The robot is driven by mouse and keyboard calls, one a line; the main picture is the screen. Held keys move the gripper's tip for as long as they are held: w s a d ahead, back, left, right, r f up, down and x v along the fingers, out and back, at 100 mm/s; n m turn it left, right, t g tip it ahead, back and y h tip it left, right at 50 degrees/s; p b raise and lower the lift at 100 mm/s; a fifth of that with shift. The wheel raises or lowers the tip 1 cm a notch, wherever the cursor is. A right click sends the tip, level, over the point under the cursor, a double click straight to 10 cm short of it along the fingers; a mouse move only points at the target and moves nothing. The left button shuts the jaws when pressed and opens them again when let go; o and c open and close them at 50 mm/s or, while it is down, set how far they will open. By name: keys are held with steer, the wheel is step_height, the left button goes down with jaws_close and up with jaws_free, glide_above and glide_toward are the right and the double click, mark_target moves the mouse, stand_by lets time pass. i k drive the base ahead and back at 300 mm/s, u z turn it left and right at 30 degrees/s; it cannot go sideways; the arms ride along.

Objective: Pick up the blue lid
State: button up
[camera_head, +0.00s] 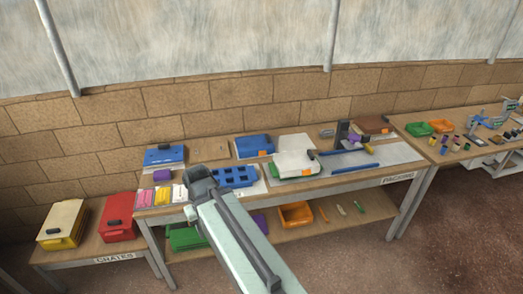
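A flat blue lid (158,158) with a dark handle lies at the back left of the packing table. My gripper (199,180) is the dark grey end of my arm, over the left part of the table. In the picture it is below and right of the blue lid. The lid appears apart from it. I cannot make out the fingers clearly.
A blue tray with square pockets (236,177) is just right of my gripper. Pink, yellow and white pieces (160,195) lie to its left. A white-topped green box (296,164) sits mid-table. Yellow (61,222) and red (118,215) crates stand on the low left table.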

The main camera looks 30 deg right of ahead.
mark_target(258, 145)
steer(key=u, duration=0.55)
steer(key=i, duration=1.45)
steer(key=z, duration=0.5)
steer(key=i, duration=0.65)
steer(key=z, duration=0.55)
